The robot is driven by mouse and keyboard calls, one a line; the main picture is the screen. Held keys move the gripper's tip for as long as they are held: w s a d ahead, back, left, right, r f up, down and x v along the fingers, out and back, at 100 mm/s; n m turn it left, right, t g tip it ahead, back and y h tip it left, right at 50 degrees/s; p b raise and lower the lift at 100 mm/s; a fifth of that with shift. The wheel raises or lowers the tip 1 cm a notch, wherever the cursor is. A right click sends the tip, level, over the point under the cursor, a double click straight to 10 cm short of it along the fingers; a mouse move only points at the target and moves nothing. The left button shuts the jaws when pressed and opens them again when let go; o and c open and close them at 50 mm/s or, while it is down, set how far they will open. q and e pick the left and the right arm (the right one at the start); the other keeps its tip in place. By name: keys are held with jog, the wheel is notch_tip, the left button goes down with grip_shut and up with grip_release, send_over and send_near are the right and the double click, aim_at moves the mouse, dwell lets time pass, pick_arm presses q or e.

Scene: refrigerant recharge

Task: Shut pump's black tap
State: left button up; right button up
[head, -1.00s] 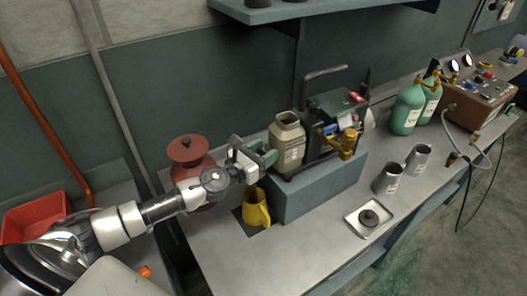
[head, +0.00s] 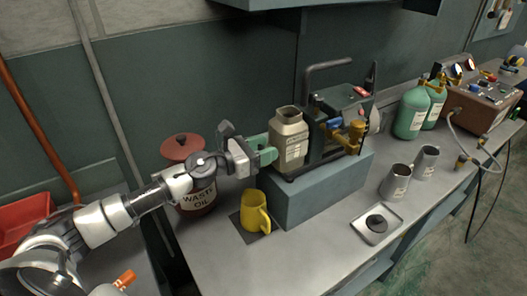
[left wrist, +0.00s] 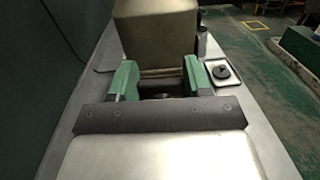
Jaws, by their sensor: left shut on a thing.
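The pump (head: 345,103) stands on a blue-grey block on the bench, with a blue handle, a brass-yellow fitting and a red part on it. A beige bottle (head: 288,140) stands at its left end; its wall also fills the upper middle of the left wrist view (left wrist: 155,35). My left gripper (head: 268,152), with green fingertips, is level with the lower left side of this bottle. In the left wrist view its fingers (left wrist: 160,82) are on either side of a dark piece, apparently the black tap, mostly hidden. My right gripper is not in view.
A yellow jug (head: 254,213) stands below the gripper on a dark mat. A red waste-oil drum (head: 197,190) is behind my left arm. The front bench is clear.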

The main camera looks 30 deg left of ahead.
pick_arm(q)
jog(key=o, duration=0.9)
jog(key=shift+s+f, duration=0.1)
jog(key=shift+s+a, duration=0.2)
jog(key=shift+a, duration=0.05)
jog(key=shift+b+v, duration=2.75)
jog(key=shift+v, duration=2.25)
jog(key=shift+r, duration=0.2)
